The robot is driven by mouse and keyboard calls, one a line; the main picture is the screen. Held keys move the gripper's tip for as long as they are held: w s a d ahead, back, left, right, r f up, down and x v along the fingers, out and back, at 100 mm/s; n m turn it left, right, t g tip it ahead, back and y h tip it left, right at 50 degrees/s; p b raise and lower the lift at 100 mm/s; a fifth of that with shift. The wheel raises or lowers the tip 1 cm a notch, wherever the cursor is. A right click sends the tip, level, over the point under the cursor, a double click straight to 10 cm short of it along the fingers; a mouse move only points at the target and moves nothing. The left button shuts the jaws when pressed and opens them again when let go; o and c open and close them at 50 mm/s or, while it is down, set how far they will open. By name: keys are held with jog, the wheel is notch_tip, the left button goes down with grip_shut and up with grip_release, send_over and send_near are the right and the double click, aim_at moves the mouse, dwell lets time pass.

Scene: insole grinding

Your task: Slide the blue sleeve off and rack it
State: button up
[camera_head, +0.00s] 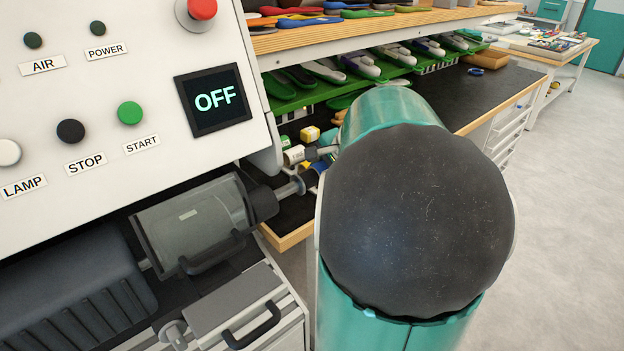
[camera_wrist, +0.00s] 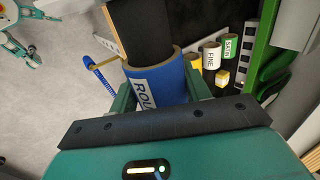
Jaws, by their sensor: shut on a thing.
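The blue sleeve (camera_wrist: 158,80), with part of a "ROU" label showing, sits between the two fingers of my gripper (camera_wrist: 160,97) in the wrist view. My gripper is shut on it. In the head view a small piece of the blue sleeve (camera_head: 317,171) shows beside my arm, close to the end of the machine's spindle (camera_head: 290,188). My arm hides most of the sleeve and gripper there. A dark shape shows at the sleeve's far rim; I cannot tell whether the spindle is still inside. Sleeves labelled FINE (camera_wrist: 212,55) and SATIN (camera_wrist: 238,44) stand to the right in the wrist view.
The machine panel display (camera_head: 214,98) reads OFF. A clear-covered cylinder (camera_head: 190,225) lies behind the spindle. A dark bench (camera_head: 455,95) with wooden edges stands beyond my arm, under a shelf of insoles (camera_head: 360,62). Open floor (camera_head: 565,190) lies at the right.

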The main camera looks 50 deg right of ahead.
jog(key=shift+d, duration=0.25)
jog(key=shift+s+d, duration=0.15)
jog(key=shift+d, duration=0.95)
jog(key=shift+d, duration=0.15)
jog(key=shift+s+d, duration=0.15)
jog(key=shift+d, duration=0.95)
jog(key=shift+d, duration=0.15)
jog(key=shift+s+d, duration=0.15)
jog(key=shift+d, duration=1.2)
